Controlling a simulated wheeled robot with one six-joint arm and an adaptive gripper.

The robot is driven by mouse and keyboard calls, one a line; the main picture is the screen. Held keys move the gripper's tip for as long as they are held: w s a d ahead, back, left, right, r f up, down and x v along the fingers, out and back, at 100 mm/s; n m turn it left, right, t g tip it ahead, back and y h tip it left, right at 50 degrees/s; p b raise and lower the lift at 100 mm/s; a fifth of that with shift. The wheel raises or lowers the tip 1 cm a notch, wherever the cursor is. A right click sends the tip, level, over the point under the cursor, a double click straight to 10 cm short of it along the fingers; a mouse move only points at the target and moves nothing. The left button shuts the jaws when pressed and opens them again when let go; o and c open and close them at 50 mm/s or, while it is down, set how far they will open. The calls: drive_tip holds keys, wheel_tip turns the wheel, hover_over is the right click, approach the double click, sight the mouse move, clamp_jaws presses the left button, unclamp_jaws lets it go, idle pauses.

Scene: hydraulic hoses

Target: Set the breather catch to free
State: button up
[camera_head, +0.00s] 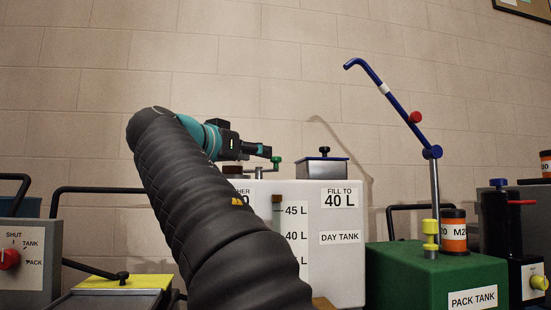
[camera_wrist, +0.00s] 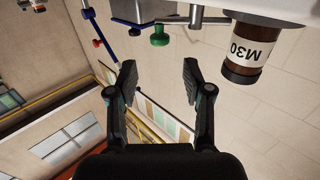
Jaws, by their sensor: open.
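A small green knob (camera_head: 276,161) stands above the white day tank (camera_head: 340,270), near a partly hidden label ending in "HER" (camera_head: 243,191); I take it to be the breather catch. In the wrist view, which looks upside down, the green knob (camera_wrist: 159,38) is on a grey bar (camera_wrist: 190,20). My gripper (camera_head: 264,150) is at about knob height, just left of it in the head view. In the wrist view my gripper (camera_wrist: 158,82) is open and empty. The knob shows beyond the gap between the fingers, apart from both. The catch's setting cannot be read.
A metal box with a dark knob (camera_head: 325,170) stands on the tank, right of the green knob. An M30 bottle (camera_wrist: 248,55) shows in the wrist view. The green pack tank (camera_head: 400,270) and a blue lever (camera_head: 400,107) stand farther right.

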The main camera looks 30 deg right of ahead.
sight(261, 168)
drive_tip(key=x, duration=0.9)
drive_tip(key=shift+p, duration=0.4)
clamp_jaws()
